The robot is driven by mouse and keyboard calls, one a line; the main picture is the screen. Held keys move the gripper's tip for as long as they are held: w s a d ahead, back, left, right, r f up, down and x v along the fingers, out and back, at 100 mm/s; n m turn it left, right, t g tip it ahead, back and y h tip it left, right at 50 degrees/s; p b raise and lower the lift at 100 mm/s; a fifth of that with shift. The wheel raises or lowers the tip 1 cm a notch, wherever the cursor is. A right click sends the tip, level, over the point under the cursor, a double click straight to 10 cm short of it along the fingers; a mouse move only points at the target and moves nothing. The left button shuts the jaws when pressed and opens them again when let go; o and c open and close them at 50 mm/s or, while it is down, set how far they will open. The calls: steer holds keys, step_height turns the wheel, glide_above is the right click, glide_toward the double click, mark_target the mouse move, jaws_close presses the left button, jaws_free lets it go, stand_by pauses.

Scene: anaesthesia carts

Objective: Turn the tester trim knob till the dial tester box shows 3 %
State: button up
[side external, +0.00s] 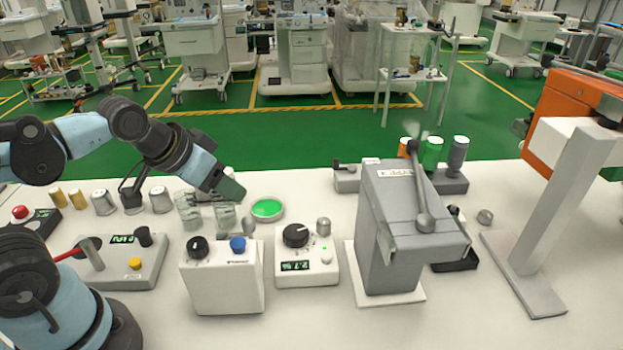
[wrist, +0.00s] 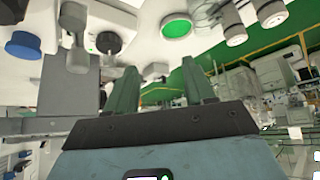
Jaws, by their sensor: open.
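The dial tester box (side external: 308,277) is a white box at the middle of the bench. It has a large black knob (side external: 296,235), a small grey knob (side external: 323,226), and a green-lit display (side external: 295,266) that seems to read about 2.7 %; the digits are small. Which knob is the trim knob is not marked legibly. The black knob also shows in the wrist view (wrist: 109,42). My gripper (side external: 234,189) is open and empty, above the bench, behind and left of the box, touching no knob. Its two green fingers stand apart in the wrist view (wrist: 161,75).
Left of the tester is a white box (side external: 222,285) with black and blue knobs. A grey lever unit (side external: 392,235) stands close on the right. A green disc (side external: 267,209) lies behind the tester. Glass jars (side external: 189,212) stand beneath my gripper. The front bench is clear.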

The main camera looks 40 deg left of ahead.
steer(key=w+d+r+m+g+h, duration=0.2)
steer(key=w+d+m, duration=0.2)
steer(key=w+m, duration=0.15)
steer(key=m+g+h, duration=0.2)
steer(key=m, duration=0.3)
glide_toward(323, 221)
steer(key=x, duration=0.8)
steer(key=shift+w+d+f, duration=0.15)
steer(key=shift+f, duration=0.15)
steer(key=shift+c, duration=0.3)
jaws_close()
